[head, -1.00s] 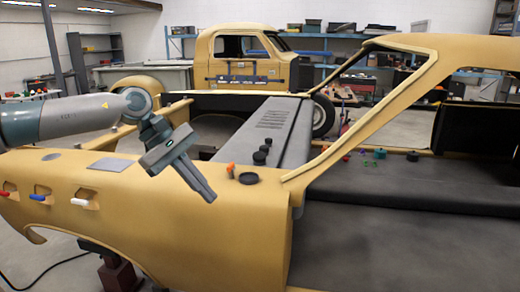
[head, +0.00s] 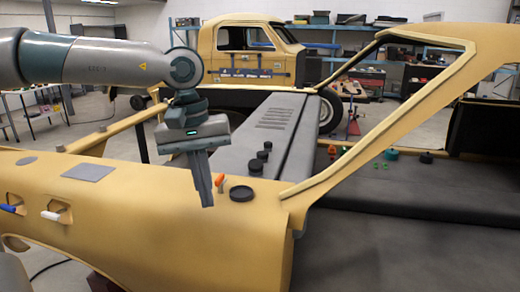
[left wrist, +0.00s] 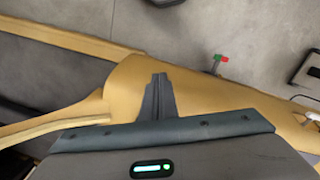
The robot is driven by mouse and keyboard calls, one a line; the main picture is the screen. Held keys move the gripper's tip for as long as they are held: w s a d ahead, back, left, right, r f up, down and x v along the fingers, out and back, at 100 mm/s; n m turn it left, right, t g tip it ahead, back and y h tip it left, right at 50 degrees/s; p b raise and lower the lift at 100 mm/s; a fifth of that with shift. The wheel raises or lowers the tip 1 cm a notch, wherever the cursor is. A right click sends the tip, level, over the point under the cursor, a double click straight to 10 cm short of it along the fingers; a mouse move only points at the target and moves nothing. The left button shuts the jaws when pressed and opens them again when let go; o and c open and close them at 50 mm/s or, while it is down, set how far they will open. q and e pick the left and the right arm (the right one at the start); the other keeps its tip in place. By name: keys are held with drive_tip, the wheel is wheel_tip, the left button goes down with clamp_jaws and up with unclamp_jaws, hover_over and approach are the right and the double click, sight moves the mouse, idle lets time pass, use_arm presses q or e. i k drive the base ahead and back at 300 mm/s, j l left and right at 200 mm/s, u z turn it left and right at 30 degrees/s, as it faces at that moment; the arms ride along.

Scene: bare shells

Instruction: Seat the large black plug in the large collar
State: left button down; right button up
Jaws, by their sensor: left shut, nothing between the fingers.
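A dark, wide, round piece (head: 241,193), which looks like the large collar, sits on the yellow fender top near the windscreen pillar's foot. On the grey cowl behind it stand three black round plugs in a row; the nearest (head: 256,168) looks largest. My left gripper (head: 207,203) points down over the fender, left of the dark round piece and apart from it. Its fingers are together and empty. In the left wrist view the shut fingers (left wrist: 159,78) show against the yellow shell, with no plug or collar visible. My right gripper is not in view.
An orange-topped piece (head: 219,180) stands close by my left fingers. Small coloured pieces and a teal cylinder (head: 391,154) lie on the dark surface beyond the sloping yellow pillar (head: 335,135).

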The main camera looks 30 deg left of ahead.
sight(255, 166)
drive_tip(key=i+j, duration=0.2)
drive_tip(key=i, duration=0.25)
drive_tip(key=i+j, duration=0.2)
drive_tip(key=i, duration=0.2)
drive_tip(key=i+j, duration=0.2)
drive_tip(key=i, duration=0.25)
